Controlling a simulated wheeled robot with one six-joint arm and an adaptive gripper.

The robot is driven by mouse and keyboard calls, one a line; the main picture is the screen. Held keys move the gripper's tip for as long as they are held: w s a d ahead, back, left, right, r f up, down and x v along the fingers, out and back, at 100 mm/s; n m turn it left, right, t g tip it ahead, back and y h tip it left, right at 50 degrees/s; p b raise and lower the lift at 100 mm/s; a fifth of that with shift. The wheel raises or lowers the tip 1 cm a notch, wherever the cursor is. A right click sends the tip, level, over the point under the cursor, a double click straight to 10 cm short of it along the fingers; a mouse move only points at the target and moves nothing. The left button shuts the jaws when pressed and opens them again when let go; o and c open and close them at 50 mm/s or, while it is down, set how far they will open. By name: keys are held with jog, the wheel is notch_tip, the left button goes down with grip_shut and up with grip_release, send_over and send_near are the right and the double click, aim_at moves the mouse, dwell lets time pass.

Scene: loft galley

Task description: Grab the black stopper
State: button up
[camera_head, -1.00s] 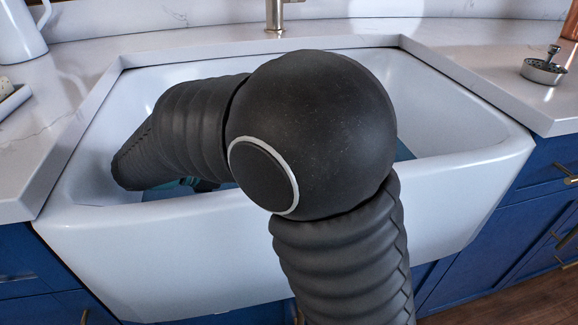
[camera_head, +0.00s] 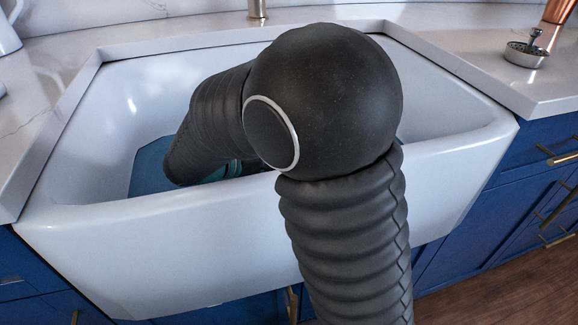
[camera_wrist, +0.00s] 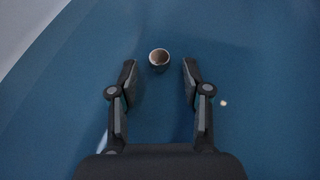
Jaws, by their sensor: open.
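A small round object (camera_wrist: 159,58) with a dark side, a pale rim and a brownish top shows in the wrist view. It looks like the black stopper, but its dim top makes this uncertain. It sits on a blue surface, just beyond and between the tips of my gripper (camera_wrist: 160,68). My gripper is open, with a finger on either side and nothing held. In the head view my arm hides the gripper and this object inside the white sink (camera_head: 150,240).
The sink's blue bottom (camera_head: 146,168) also fills most of the wrist view. A tiny pale speck (camera_wrist: 223,103) lies right of the fingers. A metal strainer (camera_head: 527,54) stands on the right counter, with a copper item (camera_head: 557,12) behind it. The sink's front wall is close to my arm.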

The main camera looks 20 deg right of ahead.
jog(key=shift+w+d+f, duration=0.1)
jog(key=shift+d+f, duration=0.05)
jog(key=shift+d, duration=0.2)
jog(key=shift+c, duration=0.3)
grip_shut()
